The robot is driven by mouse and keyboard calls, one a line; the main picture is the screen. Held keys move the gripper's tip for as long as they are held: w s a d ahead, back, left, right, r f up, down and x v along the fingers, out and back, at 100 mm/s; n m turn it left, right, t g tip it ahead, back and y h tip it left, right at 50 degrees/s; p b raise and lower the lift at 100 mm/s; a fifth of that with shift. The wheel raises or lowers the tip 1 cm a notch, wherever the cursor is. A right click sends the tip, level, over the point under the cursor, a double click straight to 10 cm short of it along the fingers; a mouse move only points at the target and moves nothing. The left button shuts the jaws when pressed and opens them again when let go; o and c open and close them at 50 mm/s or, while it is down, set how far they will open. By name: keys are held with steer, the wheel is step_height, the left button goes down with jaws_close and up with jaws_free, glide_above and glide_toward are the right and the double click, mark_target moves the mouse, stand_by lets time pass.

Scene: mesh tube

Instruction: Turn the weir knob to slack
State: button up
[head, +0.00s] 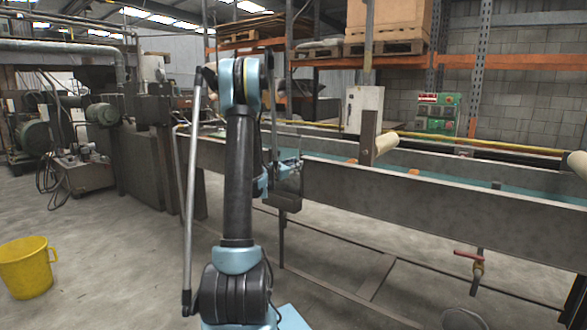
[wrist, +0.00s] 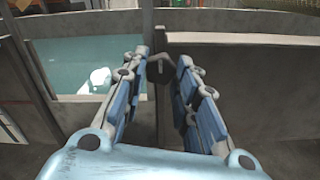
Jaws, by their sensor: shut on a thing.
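The weir knob (wrist: 161,72) seems to be the small dark grey piece between my fingertips in the wrist view; its shape and setting are hard to make out. My gripper (wrist: 163,60) is shut on it, with one blue finger on each side. In the head view my gripper (head: 273,178) is small and partly behind my arm, at the near wall of the long flume (head: 400,200). A dark grey block (head: 290,190) sits at that wall just right of it. The knob cannot be told apart in the head view, and no slack mark is readable.
Teal water (wrist: 75,65) with a pale object (wrist: 95,82) lies left of my fingers in the wrist view. A post with a cream roller (head: 386,143) rises from the flume. A red-handled valve (head: 470,256) hangs below it. A yellow bucket (head: 27,267) stands on the floor.

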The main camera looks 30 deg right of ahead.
steer(key=shift+w, duration=0.2)
steer(key=o, duration=1)
steer(key=shift+o, duration=0.2)
steer(key=shift+s+a, duration=0.15)
steer(key=v, duration=1.1)
steer(key=shift+a, duration=0.4)
steer(key=shift+s, duration=0.1)
